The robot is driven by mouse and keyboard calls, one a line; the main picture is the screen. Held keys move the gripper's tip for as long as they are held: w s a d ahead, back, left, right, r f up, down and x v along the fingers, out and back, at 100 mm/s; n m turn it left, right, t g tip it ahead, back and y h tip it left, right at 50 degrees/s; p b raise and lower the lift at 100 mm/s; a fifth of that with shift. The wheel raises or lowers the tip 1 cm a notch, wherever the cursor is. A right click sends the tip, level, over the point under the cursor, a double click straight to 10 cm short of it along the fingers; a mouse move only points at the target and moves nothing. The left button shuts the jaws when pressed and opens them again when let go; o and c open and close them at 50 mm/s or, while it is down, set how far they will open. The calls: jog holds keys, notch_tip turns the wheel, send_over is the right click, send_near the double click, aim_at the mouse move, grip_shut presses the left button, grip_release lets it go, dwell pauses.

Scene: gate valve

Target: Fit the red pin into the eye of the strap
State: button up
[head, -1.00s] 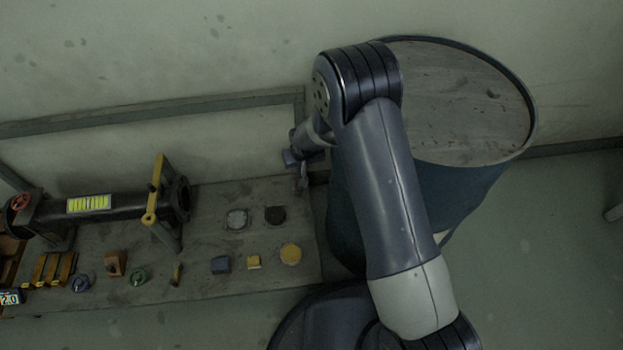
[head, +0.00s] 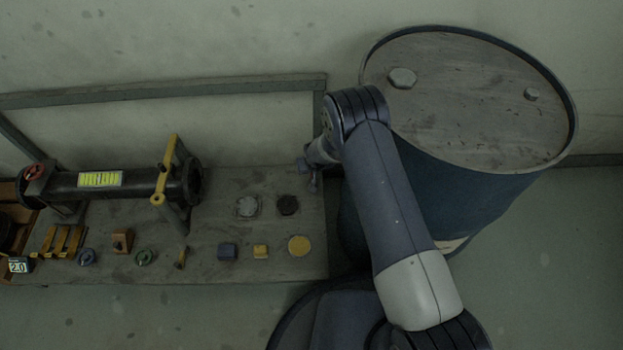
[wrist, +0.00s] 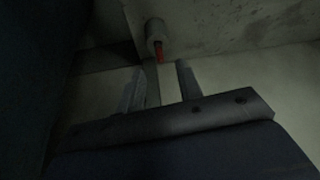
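A yellow strap (head: 164,176) stands across the dark pipe on the bench in the head view. A small round feature on its front side may be its eye, but it is too small to make out. A red pin (wrist: 159,52) shows in the wrist view, sticking out of a grey cylinder (wrist: 154,32) near the top. My gripper (wrist: 160,68) is open, its two fingers apart, with the pin just beyond the gap between the fingertips. In the head view my gripper (head: 311,176) is at the bench's right end. The pin cannot be made out there.
The bench (head: 215,265) carries several small blocks and discs along its front. A large blue drum (head: 500,205) stands right of the bench, close to my arm. A rail (head: 220,85) runs behind the bench.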

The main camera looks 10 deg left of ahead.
aim_at(311, 177)
jog(key=b+x, duration=0.1)
jog(key=x, duration=0.3)
jog(key=shift+s, duration=0.1)
jog(key=shift+c, duration=0.5)
jog(key=shift+r, duration=0.1)
grip_shut()
